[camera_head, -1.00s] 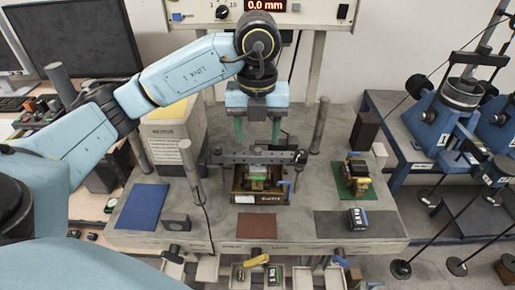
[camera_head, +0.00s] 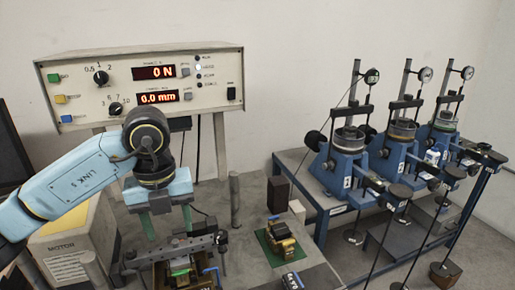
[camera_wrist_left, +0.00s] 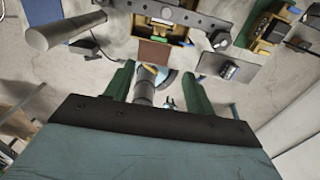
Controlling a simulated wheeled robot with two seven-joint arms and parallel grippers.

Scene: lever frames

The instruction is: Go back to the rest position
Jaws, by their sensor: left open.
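My left gripper (camera_head: 168,222) comes in from the left in the head view, pointing down above the machine's crossbar. Its two green fingers are apart with nothing between them. In the left wrist view the open fingers (camera_wrist_left: 157,85) also show, apart over the bench front. The brown box (camera_head: 183,270) with a green top piece sits under the crossbar, partly cut off by the lower edge. My right gripper is not in view.
A control panel (camera_head: 142,85) reads 0 N and 0.0 mm at the back left. A grey post (camera_head: 235,195) stands right of the gripper. A yellow device on a green mat (camera_head: 272,258) sits on the bench. Blue lever frames (camera_head: 345,165) fill the right side.

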